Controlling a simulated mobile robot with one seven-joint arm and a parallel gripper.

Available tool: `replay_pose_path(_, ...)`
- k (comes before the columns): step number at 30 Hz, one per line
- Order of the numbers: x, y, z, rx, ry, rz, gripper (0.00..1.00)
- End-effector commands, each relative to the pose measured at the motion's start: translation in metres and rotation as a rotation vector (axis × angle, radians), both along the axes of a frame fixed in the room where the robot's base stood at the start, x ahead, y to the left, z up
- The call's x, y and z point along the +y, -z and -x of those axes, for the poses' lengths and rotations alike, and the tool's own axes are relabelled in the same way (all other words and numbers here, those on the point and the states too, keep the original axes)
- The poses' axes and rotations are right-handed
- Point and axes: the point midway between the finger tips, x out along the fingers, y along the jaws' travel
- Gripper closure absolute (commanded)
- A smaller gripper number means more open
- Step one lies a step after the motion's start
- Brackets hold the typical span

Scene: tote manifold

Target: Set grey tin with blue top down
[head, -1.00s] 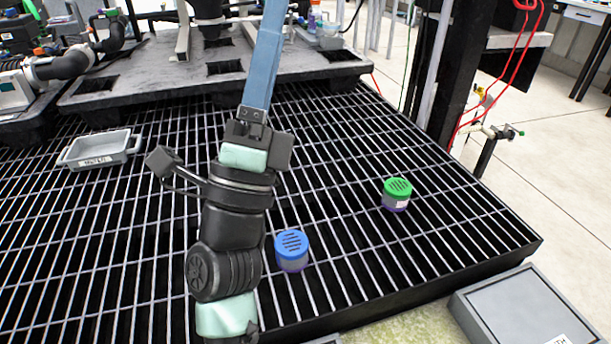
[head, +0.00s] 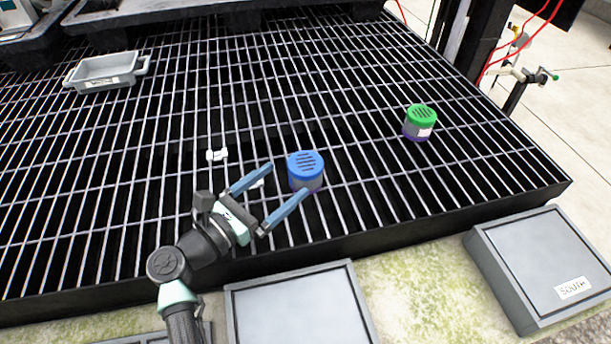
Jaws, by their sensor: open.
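The grey tin with the blue top (head: 306,171) stands upright on the black metal grating, left of the picture's right half. Its slotted blue lid faces up. My gripper (head: 287,180) is open, its two blue fingers spread and pointing toward the tin. The upper fingertip is just left of the tin and the lower one is by its lower right side. I cannot tell whether either finger touches it.
A similar tin with a green top (head: 420,122) stands to the right on the grating (head: 360,95). A grey handled tray (head: 104,72) is at the upper left. Grey boxes, one labelled SOUTH (head: 545,265), lie along the front edge.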

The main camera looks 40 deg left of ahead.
Motion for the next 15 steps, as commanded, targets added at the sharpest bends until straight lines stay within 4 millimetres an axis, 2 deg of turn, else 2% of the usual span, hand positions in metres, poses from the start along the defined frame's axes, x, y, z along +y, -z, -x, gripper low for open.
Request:
replay_pose_path(8, -0.005, 0.002, -0.024, -0.003, 0.002, -0.001, 0.00)
replay_pose_path(15, -0.011, 0.003, -0.058, -0.002, 0.002, -0.001, 0.00)
